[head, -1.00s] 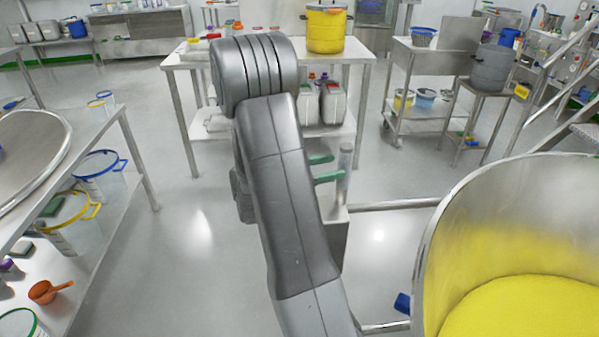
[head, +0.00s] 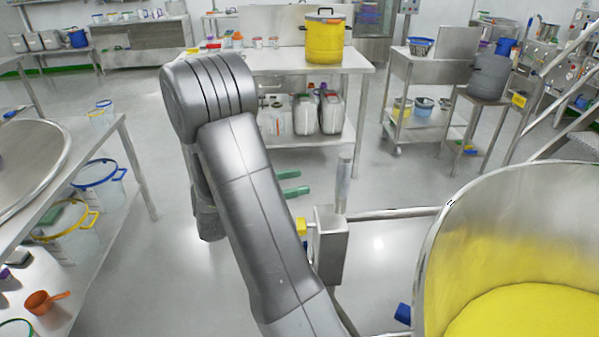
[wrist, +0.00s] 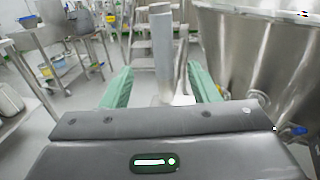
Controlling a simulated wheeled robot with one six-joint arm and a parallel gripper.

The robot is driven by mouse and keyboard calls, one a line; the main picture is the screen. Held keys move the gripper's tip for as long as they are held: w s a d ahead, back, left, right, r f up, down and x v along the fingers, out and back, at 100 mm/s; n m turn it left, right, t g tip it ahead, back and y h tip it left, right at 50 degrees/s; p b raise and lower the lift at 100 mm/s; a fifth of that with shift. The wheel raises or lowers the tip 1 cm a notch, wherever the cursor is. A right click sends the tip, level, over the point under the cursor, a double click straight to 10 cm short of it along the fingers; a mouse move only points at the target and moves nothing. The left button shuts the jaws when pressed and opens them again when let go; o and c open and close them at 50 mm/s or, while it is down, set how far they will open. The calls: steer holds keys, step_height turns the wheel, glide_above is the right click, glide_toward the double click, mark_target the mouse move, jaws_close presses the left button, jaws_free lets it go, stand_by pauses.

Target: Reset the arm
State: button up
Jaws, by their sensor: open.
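My arm (head: 255,200) rises through the middle of the head view and bends at a thick ribbed joint. My gripper (head: 293,183) shows as two green fingers to the right of the arm. It is open and holds nothing. In the wrist view my gripper (wrist: 158,72) has its green fingers spread wide. A steel post (head: 344,185) on a metal box stands to the right of the fingertips in the head view, with a gap between. In the wrist view the post (wrist: 161,45) appears between the fingers; its exact distance is unclear.
A large steel vat (head: 440,240) with yellow contents stands close at the right. A steel table (head: 275,62) with a yellow pot (head: 325,38) is ahead. A shelf unit (head: 115,195) with buckets is at the left. Open floor (head: 150,265) lies left of the arm.

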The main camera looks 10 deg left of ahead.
mark_target(347, 174)
steer(key=x, duration=1.4)
steer(key=shift+s+d, duration=0.1)
steer(key=shift+d, duration=0.15)
